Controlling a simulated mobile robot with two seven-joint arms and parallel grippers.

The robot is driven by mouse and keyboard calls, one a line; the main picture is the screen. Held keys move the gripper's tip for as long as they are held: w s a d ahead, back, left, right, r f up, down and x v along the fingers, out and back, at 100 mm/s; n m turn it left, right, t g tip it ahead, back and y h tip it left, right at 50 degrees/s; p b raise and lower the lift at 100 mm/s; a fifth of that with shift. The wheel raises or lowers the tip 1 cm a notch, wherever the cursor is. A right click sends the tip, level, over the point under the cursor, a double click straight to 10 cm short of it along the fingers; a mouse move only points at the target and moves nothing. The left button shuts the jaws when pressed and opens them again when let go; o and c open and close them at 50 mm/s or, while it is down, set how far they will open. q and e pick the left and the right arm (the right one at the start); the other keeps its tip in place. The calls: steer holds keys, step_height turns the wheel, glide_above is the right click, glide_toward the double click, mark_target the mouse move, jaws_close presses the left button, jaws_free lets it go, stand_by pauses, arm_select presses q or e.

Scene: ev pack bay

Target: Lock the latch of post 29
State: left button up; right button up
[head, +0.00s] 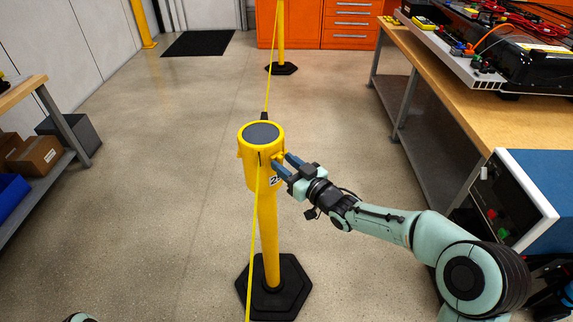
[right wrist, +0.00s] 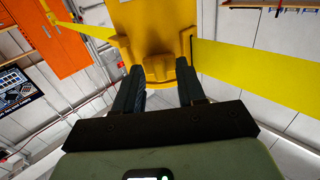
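A yellow post (head: 269,225) with a dark round cap stands upright on a black hexagonal base in the middle of the head view. A white label on its head reads "2" and the rest is hidden by my gripper. My right gripper (head: 281,164) is at the right side of the post's head. In the right wrist view my right gripper (right wrist: 159,82) has its fingers apart, with a small yellow projecting part (right wrist: 159,66), perhaps the latch, between or just beyond the tips. I cannot tell whether they touch it. My left gripper is out of view.
A yellow belt (head: 254,240) runs from the post toward me and another toward a far post (head: 281,35). A workbench (head: 440,75) with equipment stands at right, a shelf with boxes (head: 35,155) at left. The floor on the left of the post is clear.

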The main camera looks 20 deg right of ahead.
jaws_close()
steer(key=shift+a+f, duration=0.1)
steer(key=shift+a, duration=0.05)
steer(key=shift+s+a+b, duration=0.45)
steer(key=shift+a+b, duration=0.25)
steer(key=shift+a, duration=0.05)
steer(key=shift+s+a, duration=0.1)
steer(key=shift+a, duration=0.05)
steer(key=shift+c, duration=1.6)
jaws_free()
steer(key=shift+d, duration=0.2)
steer(key=o, duration=0.4)
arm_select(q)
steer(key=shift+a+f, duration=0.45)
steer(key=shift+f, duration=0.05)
arm_select(e)
steer(key=shift+o, duration=0.2)
steer(key=shift+a, duration=0.1)
